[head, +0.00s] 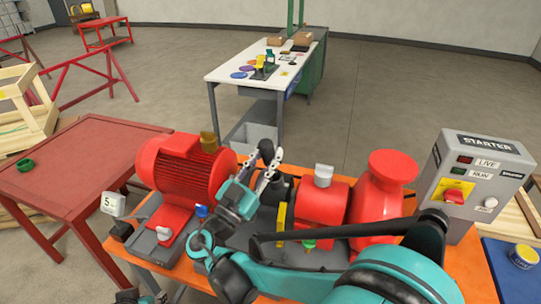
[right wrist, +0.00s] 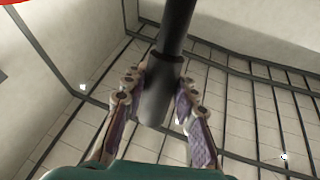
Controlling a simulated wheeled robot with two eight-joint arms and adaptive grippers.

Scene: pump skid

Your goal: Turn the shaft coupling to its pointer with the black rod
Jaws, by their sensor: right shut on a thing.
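My right gripper (head: 262,176) is over the pump skid, between the red motor and the red pump. It is shut on the black rod (head: 266,150), whose thick dark end sits between the fingers. The rod also shows in the right wrist view (right wrist: 174,30), running up out of the picture from the jaws (right wrist: 155,105). The shaft coupling is mostly hidden behind the gripper, and I cannot tell whether the rod touches it. A yellow upright piece (head: 281,217), perhaps the pointer, stands just right of the gripper. Only a small dark and teal part of my left arm shows at the lower left edge.
The red motor (head: 185,168) is left of the gripper; the red pump (head: 322,202) is right of it. A grey starter box (head: 468,180) stands at the right. My right arm crosses the front of the orange bench. A red table (head: 75,165) stands at the left.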

